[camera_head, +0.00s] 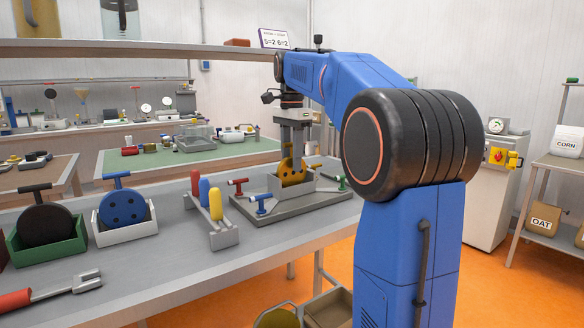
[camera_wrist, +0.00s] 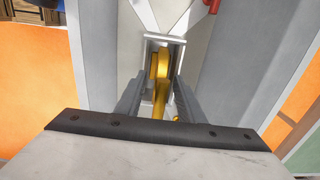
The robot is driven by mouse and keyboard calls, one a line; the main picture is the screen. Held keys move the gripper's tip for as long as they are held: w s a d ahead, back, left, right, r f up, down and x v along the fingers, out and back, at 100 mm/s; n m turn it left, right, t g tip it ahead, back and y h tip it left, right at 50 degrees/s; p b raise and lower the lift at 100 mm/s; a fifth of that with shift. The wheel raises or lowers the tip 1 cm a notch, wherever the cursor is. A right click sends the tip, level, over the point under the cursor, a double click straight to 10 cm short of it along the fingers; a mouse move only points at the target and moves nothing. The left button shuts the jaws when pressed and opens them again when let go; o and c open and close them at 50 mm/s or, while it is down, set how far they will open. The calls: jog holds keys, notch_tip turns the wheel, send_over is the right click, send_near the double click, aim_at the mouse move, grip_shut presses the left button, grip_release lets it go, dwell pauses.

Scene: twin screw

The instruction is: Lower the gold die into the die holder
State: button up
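The gold die (camera_head: 293,175) is a disc with dark holes and hangs upright below my gripper (camera_head: 294,150). My gripper is shut on its handle, and the handle shows between the fingers in the wrist view (camera_wrist: 162,100). The die holder (camera_head: 291,196) is a grey open box on a grey base plate. The die's lower edge is at the holder's opening, behind the front wall. I cannot tell whether it touches the bottom. In the wrist view the gold die (camera_wrist: 158,66) lies within the pale holder walls (camera_wrist: 165,40).
T-handled screws surround the holder: red (camera_head: 238,186), blue (camera_head: 260,203) and green (camera_head: 342,183). A rack with red, blue and yellow grips (camera_head: 225,236) stands to the left. Further left are a blue-black die in a white box (camera_head: 127,235) and a dark die in a green box (camera_head: 47,249).

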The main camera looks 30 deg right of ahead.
notch_tip(320, 180, up, 10)
jog(key=shift+s+f, duration=0.1)
jog(key=shift+f, duration=0.15)
jog(key=shift+s, duration=0.1)
dwell(0.4)
